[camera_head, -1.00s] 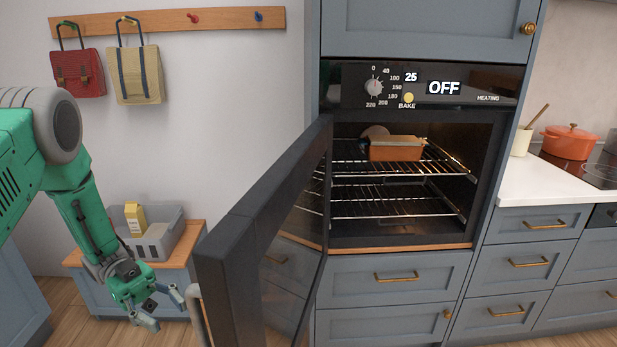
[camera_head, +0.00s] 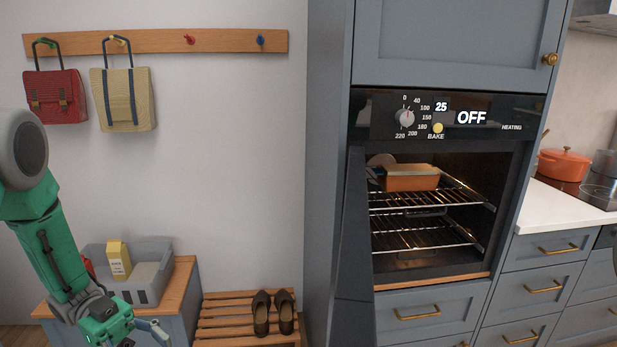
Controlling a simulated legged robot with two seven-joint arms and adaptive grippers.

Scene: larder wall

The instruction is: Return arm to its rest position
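My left arm comes in from the left edge and reaches down to the bottom of the head view. My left gripper (camera_head: 150,334) is low, in front of the bench and beside the slatted rack, well away from the oven. One finger shows, and the rest is cut off by the frame's bottom edge, so its opening is unclear. I see nothing held in it.
A loaf tin (camera_head: 411,184) sits on the oven's upper rack (camera_head: 440,200). A grey bin (camera_head: 151,291) with a yellow carton (camera_head: 118,261) stands on the wooden bench (camera_head: 182,282). Dark shoes (camera_head: 261,314) rest on the slatted rack (camera_head: 222,322). Bags (camera_head: 126,100) hang above.

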